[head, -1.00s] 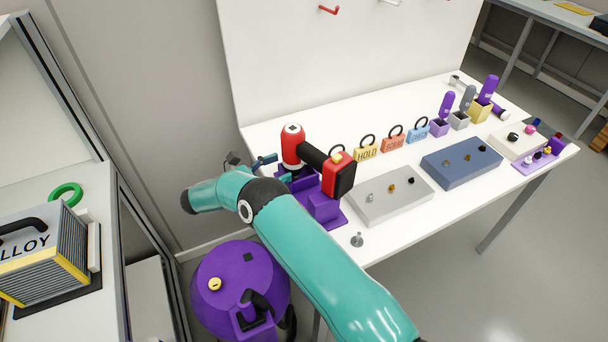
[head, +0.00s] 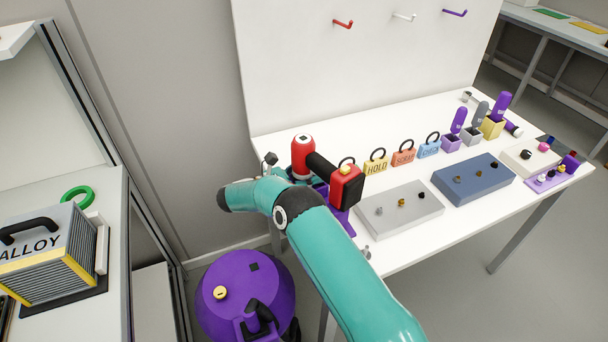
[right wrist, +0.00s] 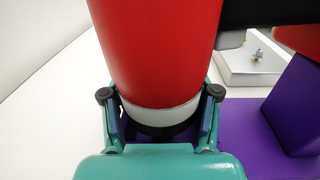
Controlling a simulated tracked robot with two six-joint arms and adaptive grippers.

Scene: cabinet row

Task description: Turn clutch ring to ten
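A red and black power drill (head: 303,158) stands at the near left of the white table, held in a purple stand (head: 341,215). In the right wrist view its red body (right wrist: 160,50) fills the middle, with a pale grey ring (right wrist: 160,115) and a dark part below it. Any numbers or marks on the ring are not readable. My right gripper (right wrist: 160,95) has its two fingers apart, one on each side of the drill at about ring height. Small gaps seem to show beside the ring. In the head view my arm partly hides the stand. My left gripper is out of view.
A grey panel (head: 380,222) and a blue panel (head: 493,192) with small knobs lie right of the drill. HOLD (head: 376,166) and other tags stand behind them. A white backboard with hooks rises behind. A purple round container (head: 225,300) stands on the floor.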

